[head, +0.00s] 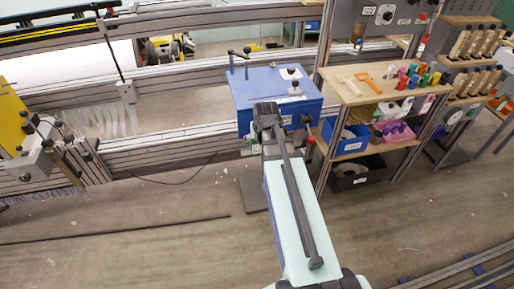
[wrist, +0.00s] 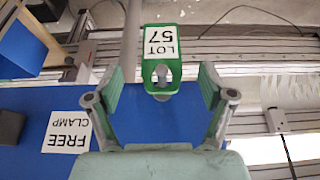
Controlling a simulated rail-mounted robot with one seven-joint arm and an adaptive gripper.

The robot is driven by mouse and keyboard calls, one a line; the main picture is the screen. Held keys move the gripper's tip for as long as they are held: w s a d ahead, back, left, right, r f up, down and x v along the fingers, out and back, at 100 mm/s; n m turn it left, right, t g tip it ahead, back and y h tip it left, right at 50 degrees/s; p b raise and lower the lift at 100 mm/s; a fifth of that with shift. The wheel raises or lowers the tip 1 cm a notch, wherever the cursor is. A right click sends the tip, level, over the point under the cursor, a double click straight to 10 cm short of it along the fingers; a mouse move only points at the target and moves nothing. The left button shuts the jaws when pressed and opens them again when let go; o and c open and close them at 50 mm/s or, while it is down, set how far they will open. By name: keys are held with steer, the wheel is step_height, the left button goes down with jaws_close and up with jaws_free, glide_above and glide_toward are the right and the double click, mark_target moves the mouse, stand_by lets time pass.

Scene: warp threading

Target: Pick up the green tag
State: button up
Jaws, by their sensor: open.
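The green tag (wrist: 172,72) has a white label reading "LOT 57" and shows in the wrist view at top centre. A grey pin or hook shows in the opening at its lower end. My gripper (wrist: 162,82) is open, with one finger to each side of the tag's lower end and a visible gap on both sides. Nothing is held. In the head view my gripper (head: 265,112) is at the front of the blue box, and I cannot make out the tag there, probably because the arm covers it.
The blue box (head: 262,86) has a crank handle on top. A "FREE CLAMP" label (wrist: 67,132) lies on a blue surface in the wrist view. A wooden shelf (head: 345,95) with coloured spools and bins stands close to the right. Metal rails (head: 170,145) run left. The floor (head: 130,215) in front is mostly clear.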

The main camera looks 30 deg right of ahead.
mark_target(257, 145)
steer(key=shift+x, duration=3.35)
steer(key=shift+w, duration=0.1)
steer(key=c, duration=1)
